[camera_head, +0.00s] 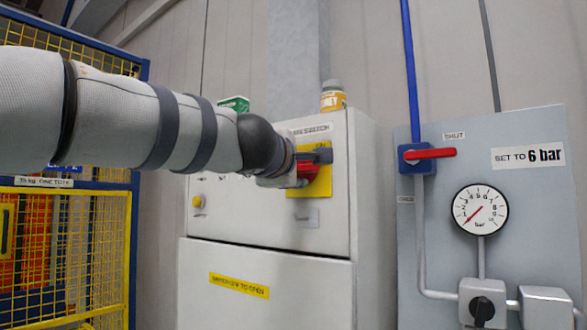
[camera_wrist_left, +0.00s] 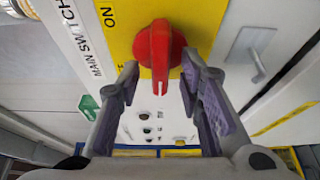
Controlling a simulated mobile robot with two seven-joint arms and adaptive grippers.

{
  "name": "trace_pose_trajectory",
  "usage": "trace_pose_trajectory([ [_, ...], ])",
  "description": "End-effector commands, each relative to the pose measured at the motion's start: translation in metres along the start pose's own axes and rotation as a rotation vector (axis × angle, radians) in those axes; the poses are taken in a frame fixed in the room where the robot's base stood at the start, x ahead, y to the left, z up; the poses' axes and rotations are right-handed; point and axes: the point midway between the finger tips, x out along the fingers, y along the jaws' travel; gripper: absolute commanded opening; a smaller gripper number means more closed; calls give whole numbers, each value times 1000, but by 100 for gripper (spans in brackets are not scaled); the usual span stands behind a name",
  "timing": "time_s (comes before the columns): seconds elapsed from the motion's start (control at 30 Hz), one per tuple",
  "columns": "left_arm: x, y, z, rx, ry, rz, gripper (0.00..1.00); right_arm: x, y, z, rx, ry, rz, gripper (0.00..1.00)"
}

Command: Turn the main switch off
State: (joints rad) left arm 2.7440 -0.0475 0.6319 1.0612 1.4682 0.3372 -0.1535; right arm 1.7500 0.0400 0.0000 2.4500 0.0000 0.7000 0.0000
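The main switch is a red rotary knob (camera_head: 308,172) on a yellow plate (camera_head: 325,183), on the upper front of a light grey cabinet. In the left wrist view the red knob (camera_wrist_left: 160,48) stands close in front of me, its raised grip running up and down the picture. "ON" is printed on the plate and "MAIN SWITCH" on a label beside it. My left gripper (camera_head: 318,160) is at the knob. In the left wrist view its two fingers (camera_wrist_left: 159,74) are apart, one tip on each side of the knob's lower part. I cannot tell whether they touch it. My right gripper is not in view.
The cabinet (camera_head: 270,265) has a yellow button (camera_head: 197,202) and a small handle. A jar (camera_head: 333,97) and a green box (camera_head: 234,104) stand on top. Right is a panel with a red-handled valve (camera_head: 430,153) and a gauge (camera_head: 480,210). A yellow mesh fence (camera_head: 95,250) stands left.

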Motion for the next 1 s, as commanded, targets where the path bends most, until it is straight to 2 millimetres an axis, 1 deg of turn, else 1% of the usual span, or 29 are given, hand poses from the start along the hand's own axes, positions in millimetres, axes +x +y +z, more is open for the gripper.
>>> trace_pose_trajectory([
  [0.13, -2, 0, 0, 1, 1, 0, 33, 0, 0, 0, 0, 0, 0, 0],
  [0.23, -13, 1, 0, 5, 1, 1, 33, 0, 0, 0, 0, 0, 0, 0],
  [0.37, -44, 2, -1, 5, 0, 1, 33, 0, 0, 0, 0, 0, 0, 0],
  [0.5, -81, 0, -1, -7, -4, -1, 33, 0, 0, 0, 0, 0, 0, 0],
  [0.6, -100, 0, -1, -6, -3, 1, 33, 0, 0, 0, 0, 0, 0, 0],
  [0.7, -114, 0, 0, -3, -1, -1, 33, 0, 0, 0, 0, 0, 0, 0],
  [0.8, -120, 0, 0, 0, 0, 1, 33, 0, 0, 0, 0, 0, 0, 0],
  [1.0, -120, 0, 0, 1, 0, 1, 33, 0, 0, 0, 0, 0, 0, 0],
])
